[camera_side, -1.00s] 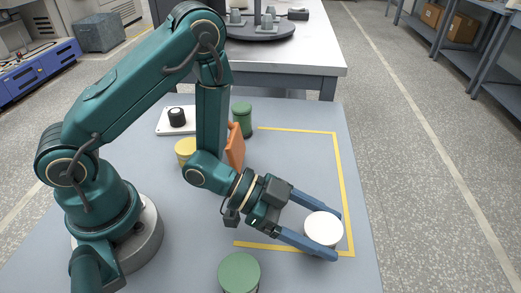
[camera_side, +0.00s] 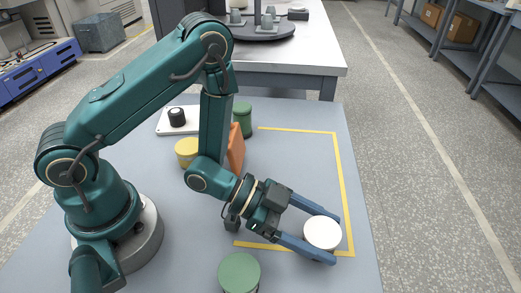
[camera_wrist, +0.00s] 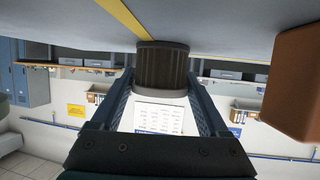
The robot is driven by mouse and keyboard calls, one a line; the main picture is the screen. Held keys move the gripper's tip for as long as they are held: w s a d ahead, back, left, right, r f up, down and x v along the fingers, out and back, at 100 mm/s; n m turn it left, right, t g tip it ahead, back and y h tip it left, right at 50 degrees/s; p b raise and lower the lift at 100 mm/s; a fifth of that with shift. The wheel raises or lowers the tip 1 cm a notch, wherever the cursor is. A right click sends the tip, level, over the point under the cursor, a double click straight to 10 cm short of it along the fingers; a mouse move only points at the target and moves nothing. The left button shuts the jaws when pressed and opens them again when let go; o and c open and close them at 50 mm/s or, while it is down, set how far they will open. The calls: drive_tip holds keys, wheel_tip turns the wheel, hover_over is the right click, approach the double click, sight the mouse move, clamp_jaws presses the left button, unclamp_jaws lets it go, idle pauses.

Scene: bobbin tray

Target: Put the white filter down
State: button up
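The white filter (camera_side: 322,232) has a round white top in the side view, near the right front corner of the yellow tape outline. In the wrist view the filter (camera_wrist: 162,68) shows a dark ribbed side and a pale rim. My gripper (camera_side: 336,238) has one blue finger on each side of it, and both appear to touch it. My gripper also shows in the wrist view (camera_wrist: 160,80), with the filter between its fingertips. The filter's base is at or very close to the grey table (camera_side: 195,270); I cannot tell if they touch.
The yellow tape (camera_side: 342,185) bounds mostly clear table. An orange block (camera_side: 236,148) stands behind my forearm, with a green canister (camera_side: 243,118) and a yellow canister (camera_side: 187,152) nearby. A black-capped piece (camera_side: 177,117) sits on a white plate. Another green canister (camera_side: 239,272) stands in front.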

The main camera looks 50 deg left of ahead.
drive_tip(key=shift+o, duration=1)
drive_tip(key=shift+a, duration=0.1)
drive_tip(key=shift+v, duration=2.5)
